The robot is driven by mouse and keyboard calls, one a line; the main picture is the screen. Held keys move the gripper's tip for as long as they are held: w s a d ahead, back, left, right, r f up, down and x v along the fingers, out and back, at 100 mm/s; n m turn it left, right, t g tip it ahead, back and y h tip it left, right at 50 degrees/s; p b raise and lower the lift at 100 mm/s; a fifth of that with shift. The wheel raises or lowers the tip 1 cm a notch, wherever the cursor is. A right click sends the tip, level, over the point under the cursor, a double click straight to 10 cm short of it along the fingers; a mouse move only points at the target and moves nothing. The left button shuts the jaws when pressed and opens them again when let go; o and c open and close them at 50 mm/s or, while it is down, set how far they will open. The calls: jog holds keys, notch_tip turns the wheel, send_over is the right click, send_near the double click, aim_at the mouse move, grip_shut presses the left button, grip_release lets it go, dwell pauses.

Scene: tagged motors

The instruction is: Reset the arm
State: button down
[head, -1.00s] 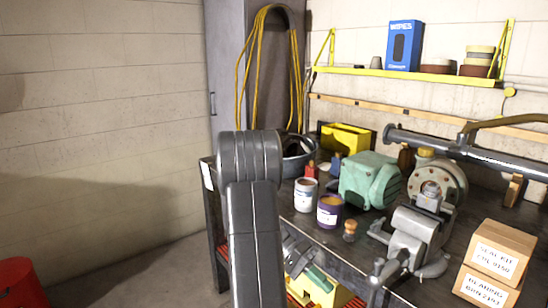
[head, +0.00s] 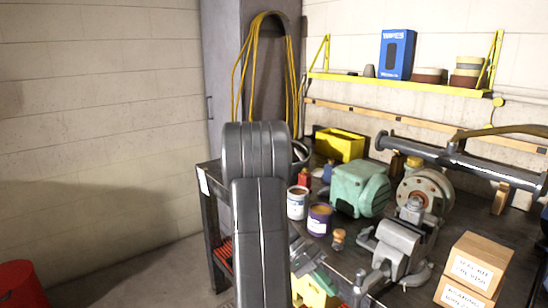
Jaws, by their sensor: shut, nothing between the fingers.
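My arm stands upright in the middle of the head view, its dark grey link and rounded elbow in front of the bench's left end. Part of my gripper (head: 303,252) shows just right of the link, low by the bench's front edge. It is shut and empty. The rest of the wrist is hidden behind the link. The gripper appears apart from the cans and the vise.
The dark bench (head: 337,262) holds a white can (head: 297,204), a purple can (head: 319,221), a green motor (head: 357,190), a grey vise (head: 401,246) and boxes (head: 476,264). A yellow shelf (head: 400,82) hangs above. A red bin (head: 20,286) stands left; the floor between is clear.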

notch_tip(320, 180, up, 7)
jog(key=w+m+t+y+p, duration=0.1)
jog(key=t+y+p, duration=0.1)
jog(key=t+y, duration=0.2)
jog(key=shift+a+f+t+y, duration=0.15)
jog(key=shift+a+t+y, duration=0.3)
jog(key=shift+t, duration=0.45)
